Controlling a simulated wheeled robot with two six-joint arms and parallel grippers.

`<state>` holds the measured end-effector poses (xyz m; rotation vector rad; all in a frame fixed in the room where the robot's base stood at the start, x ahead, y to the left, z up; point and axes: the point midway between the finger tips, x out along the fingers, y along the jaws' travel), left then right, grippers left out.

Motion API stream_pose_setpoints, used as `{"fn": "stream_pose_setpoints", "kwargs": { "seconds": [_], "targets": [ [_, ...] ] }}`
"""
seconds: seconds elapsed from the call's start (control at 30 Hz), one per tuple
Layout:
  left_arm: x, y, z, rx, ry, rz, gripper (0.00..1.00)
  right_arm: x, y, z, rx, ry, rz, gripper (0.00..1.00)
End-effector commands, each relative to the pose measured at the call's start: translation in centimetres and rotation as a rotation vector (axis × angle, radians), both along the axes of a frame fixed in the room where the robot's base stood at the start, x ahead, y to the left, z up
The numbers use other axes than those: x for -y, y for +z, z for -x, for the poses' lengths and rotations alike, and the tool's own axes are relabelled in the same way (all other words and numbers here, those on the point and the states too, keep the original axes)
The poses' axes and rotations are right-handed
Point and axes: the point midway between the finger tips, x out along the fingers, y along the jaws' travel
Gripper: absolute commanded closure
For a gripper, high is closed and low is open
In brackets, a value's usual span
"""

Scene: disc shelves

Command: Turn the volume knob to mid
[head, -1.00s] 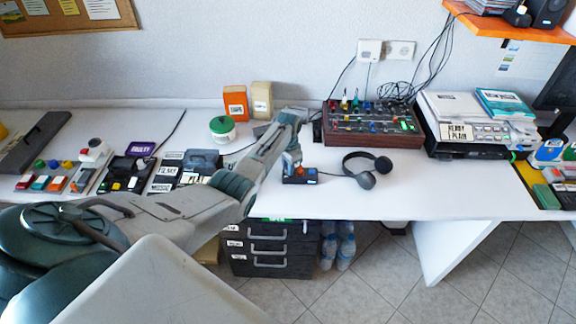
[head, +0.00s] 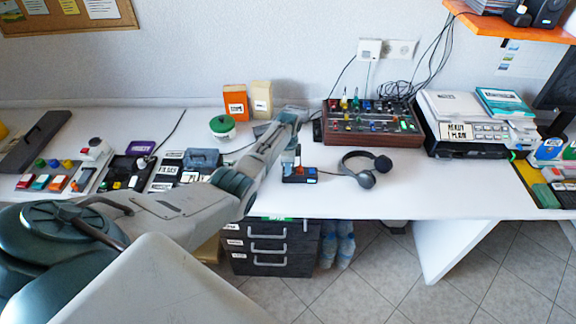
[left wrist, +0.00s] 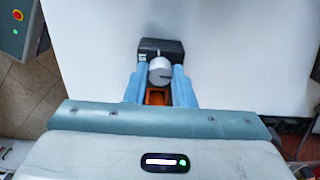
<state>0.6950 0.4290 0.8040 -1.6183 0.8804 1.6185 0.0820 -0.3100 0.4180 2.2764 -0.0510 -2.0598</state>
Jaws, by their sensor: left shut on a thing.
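The volume knob (left wrist: 160,70) is a pale grey round cap with a dark mark on its face, seen in the left wrist view. It stands on a small dark box (left wrist: 174,48), which also shows on the white desk in the head view (head: 300,178). My left gripper (left wrist: 160,78) is over the box, its two blue fingers on either side of the knob and shut on it. An orange part (left wrist: 157,97) shows between the fingers. In the head view my left gripper (head: 298,163) points down at the box and hides the knob. My right gripper is not in view.
Black headphones (head: 366,171) lie just right of the box. A mixing console (head: 372,124) stands behind, with a printer-like device (head: 474,132) further right.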

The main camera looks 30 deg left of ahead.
Motion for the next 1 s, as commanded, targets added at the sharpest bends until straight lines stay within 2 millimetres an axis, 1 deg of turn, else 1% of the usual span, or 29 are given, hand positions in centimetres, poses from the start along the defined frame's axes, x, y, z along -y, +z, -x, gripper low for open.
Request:
{"fn": "stream_pose_setpoints", "kwargs": {
  "seconds": [0.43,0.47,0.5,0.83,0.93,1.0],
  "targets": [
    [0.0,0.0,0.0,0.000,-0.010,0.000,1.00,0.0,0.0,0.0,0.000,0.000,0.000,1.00],
    [0.0,0.0,0.0,0.000,-0.010,0.000,0.74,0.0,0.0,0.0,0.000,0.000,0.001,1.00],
    [0.0,0.0,0.0,0.000,-0.010,0.000,0.68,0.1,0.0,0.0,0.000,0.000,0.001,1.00],
    [0.0,0.2,0.0,0.001,-0.009,-0.001,0.68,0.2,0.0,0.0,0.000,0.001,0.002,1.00],
    [0.0,1.0,-0.1,0.003,-0.009,-0.001,0.68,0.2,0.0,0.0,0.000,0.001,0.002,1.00],
    [-0.1,2.0,-0.1,0.004,-0.009,0.000,0.68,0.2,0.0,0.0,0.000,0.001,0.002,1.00]
  ]
}}
